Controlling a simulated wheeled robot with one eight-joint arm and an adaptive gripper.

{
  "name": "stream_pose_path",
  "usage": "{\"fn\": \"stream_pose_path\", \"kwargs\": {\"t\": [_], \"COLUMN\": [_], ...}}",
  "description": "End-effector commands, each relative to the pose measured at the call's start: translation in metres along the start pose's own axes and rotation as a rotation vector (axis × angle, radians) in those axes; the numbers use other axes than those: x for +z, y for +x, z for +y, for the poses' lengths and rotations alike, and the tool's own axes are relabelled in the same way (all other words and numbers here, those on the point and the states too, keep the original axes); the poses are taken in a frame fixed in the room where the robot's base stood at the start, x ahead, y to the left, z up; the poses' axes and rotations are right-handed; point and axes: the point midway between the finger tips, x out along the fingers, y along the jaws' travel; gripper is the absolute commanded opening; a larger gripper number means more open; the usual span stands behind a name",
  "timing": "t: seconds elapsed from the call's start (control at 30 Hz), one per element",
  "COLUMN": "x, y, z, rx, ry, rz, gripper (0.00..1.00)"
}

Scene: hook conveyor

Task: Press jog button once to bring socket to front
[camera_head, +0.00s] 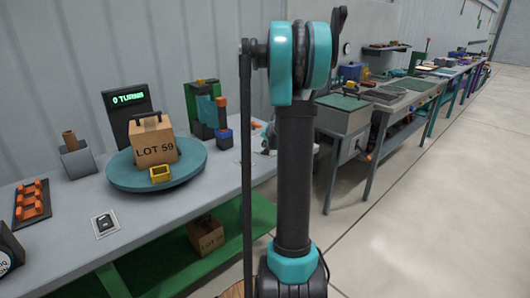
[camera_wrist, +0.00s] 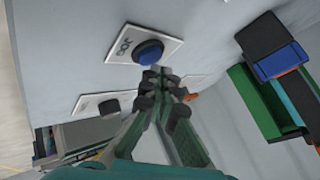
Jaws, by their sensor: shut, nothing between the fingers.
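In the wrist view, a blue round jog button (camera_wrist: 149,53) sits on a white plate marked JOG (camera_wrist: 125,45). My gripper (camera_wrist: 160,82) is shut and empty, its tips just below the button in the picture; I cannot tell whether they touch it. I cannot tell whether the yellow piece is the socket.
A second plate with a dark button (camera_wrist: 109,106) is near my gripper. Green fixtures with a blue block (camera_wrist: 280,62) stand to the right in the wrist view. The grey bench (camera_head: 70,258) also holds a plate with a black button (camera_head: 105,223) and a tray of orange parts (camera_head: 32,203).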

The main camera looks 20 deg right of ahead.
Motion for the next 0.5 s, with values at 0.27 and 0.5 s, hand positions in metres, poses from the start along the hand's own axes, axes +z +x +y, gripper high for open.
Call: {"fn": "stream_pose_path", "kwargs": {"t": [0.27,0.5], "x": [-0.0024,-0.0049], "y": [-0.0039,-0.0072], "z": [-0.0026,-0.005], "rx": [0.0,0.0], "ry": [0.0,0.0], "rz": [0.0,0.0], "gripper": [0.0,0.0]}}
